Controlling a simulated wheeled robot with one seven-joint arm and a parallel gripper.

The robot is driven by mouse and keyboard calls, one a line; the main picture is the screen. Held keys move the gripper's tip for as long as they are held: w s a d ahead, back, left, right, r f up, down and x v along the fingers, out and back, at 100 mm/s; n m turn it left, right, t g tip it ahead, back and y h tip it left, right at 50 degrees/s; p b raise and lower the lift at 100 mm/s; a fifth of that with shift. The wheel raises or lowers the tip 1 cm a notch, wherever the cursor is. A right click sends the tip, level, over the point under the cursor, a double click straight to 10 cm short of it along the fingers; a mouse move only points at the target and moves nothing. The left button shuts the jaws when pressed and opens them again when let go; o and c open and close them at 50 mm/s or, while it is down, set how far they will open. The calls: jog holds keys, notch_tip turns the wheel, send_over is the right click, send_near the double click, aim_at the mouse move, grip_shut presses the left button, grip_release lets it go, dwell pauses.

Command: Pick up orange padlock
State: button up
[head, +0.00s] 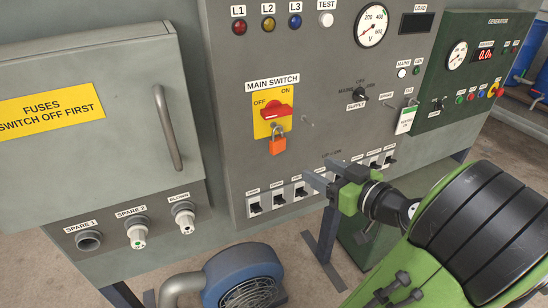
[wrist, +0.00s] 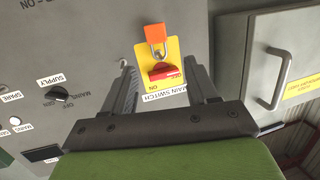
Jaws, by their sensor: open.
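The orange padlock (head: 278,145) hangs by its grey shackle at the lower part of the yellow main switch plate (head: 264,112). The red switch handle (head: 274,111) is just above it. In the wrist view, which is upside down, the padlock (wrist: 155,34) is above the red handle (wrist: 164,72) and ahead of my gripper. My gripper (head: 320,174) is open and empty, to the lower right of the padlock in the head view. In the wrist view its two fingers (wrist: 163,84) stand wide apart, with the switch plate seen between them. The padlock is apart from the fingers.
A row of small breakers (head: 300,191) runs along the panel below the switch. The fuse box (head: 85,130) with its bar handle (head: 167,128) juts out at the left.

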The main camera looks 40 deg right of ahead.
aim_at(280, 143)
jog(key=w, duration=0.5)
jog(key=w+d+f+b, duration=0.1)
jog(key=w, duration=0.4)
jog(key=w+d, duration=0.1)
jog(key=w, duration=0.4)
jog(key=shift+w+f, duration=0.15)
jog(key=shift+f, duration=0.15)
jog(key=shift+a, duration=0.1)
jog(key=c, duration=0.9)
jog(key=shift+r, duration=0.5)
jog(key=shift+s+a+r+p, duration=0.1)
jog(key=shift+s+a+p, duration=0.2)
jog(key=shift+s, duration=2.7)
jog(key=shift+s+a+r+p, duration=0.1)
jog(key=shift+s+a+p, duration=0.2)
jog(key=shift+s, duration=2.75)
jog(key=shift+s+a+r+p, duration=0.1)
jog(key=shift+s+a+p, duration=0.2)
jog(key=shift+s, duration=2.7)
jog(key=shift+d, duration=0.1)
jog(key=shift+r+p, duration=0.4)
jog(key=shift+s, duration=0.15)
